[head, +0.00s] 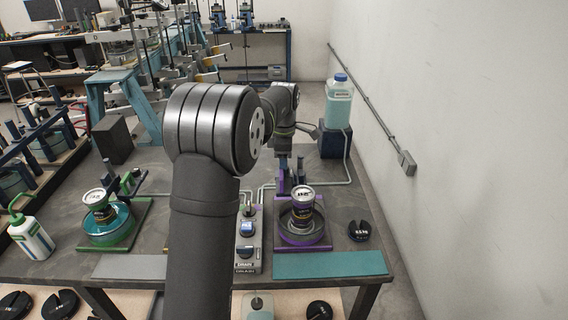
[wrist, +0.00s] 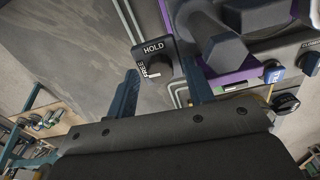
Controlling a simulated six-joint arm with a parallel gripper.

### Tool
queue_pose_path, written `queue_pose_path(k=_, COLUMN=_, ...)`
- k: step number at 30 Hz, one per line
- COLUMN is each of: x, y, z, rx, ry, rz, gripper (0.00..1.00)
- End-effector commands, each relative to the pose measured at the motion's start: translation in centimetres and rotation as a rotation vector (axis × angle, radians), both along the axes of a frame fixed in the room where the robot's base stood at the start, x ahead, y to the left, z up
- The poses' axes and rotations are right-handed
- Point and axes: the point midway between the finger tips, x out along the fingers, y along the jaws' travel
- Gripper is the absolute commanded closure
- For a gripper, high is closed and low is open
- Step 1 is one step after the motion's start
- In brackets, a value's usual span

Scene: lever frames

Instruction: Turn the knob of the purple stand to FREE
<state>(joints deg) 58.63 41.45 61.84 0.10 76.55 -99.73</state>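The purple stand (head: 325,244) stands right of centre on the bench in the head view, with a round vessel and a can (head: 302,207) on it. Its purple edge (wrist: 222,82) shows at the upper right in the wrist view. A small black knob block (wrist: 157,62) with HOLD and FREE lettering lies beside that edge. My gripper (wrist: 161,90) is open, its two dark blue fingers apart, with the block ahead between them. Whether a finger touches it is unclear. In the head view my arm hides the knob and most of the gripper.
A green stand (head: 137,222) with a vessel and can is at the left, near a squeeze bottle (head: 31,237). A grey control box (head: 248,260) sits left of the purple stand. A black weight (head: 359,231) lies right. A jug (head: 339,103) on a dark block stands behind.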

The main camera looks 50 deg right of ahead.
Motion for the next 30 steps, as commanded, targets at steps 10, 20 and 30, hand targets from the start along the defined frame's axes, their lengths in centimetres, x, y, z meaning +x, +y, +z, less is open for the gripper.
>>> queue_pose_path(k=10, x=-0.11, y=-0.01, z=-0.11, rx=0.002, ry=0.003, rz=-0.015, gripper=0.52)
queue_pose_path(k=20, x=-0.11, y=-0.01, z=-0.14, rx=0.002, ry=0.002, rz=-0.254, gripper=0.52)
queue_pose_path(k=30, x=-0.12, y=0.0, z=-0.14, rx=0.003, ry=0.003, rz=-0.591, gripper=0.52)
